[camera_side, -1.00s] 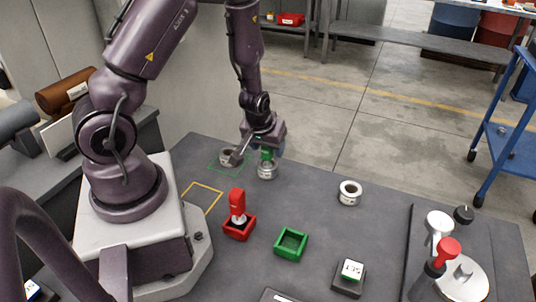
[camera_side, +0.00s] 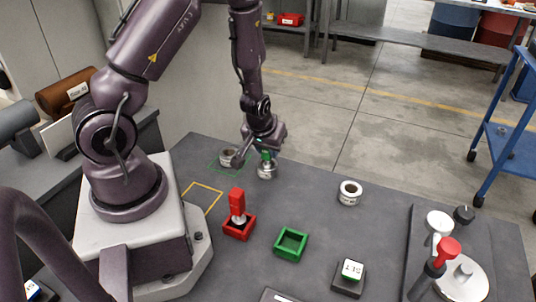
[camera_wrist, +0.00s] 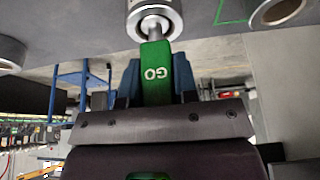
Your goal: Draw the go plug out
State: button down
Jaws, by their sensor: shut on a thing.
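The go plug has a green handle marked GO (camera_wrist: 156,72), with a metal end (camera_wrist: 152,27) that meets the bore of a silver barrel (camera_wrist: 150,10). My gripper (camera_wrist: 156,82) is shut on the handle, with a blue finger on each side. In the side view my gripper (camera_side: 265,151) is over the barrel (camera_side: 266,172), and the green handle (camera_side: 265,157) shows just above it. How deep the metal end sits in the bore cannot be told. A second barrel (camera_side: 228,159) stands to the left, inside a green outline.
A red plug (camera_side: 237,203) stands in a red tray (camera_side: 239,232). An empty green tray (camera_side: 291,245) is to its right. A lever-topped fixture (camera_side: 462,277) occupies the right end.

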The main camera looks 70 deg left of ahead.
jog(key=shift+r, duration=0.7)
jog(key=shift+r, duration=5.35)
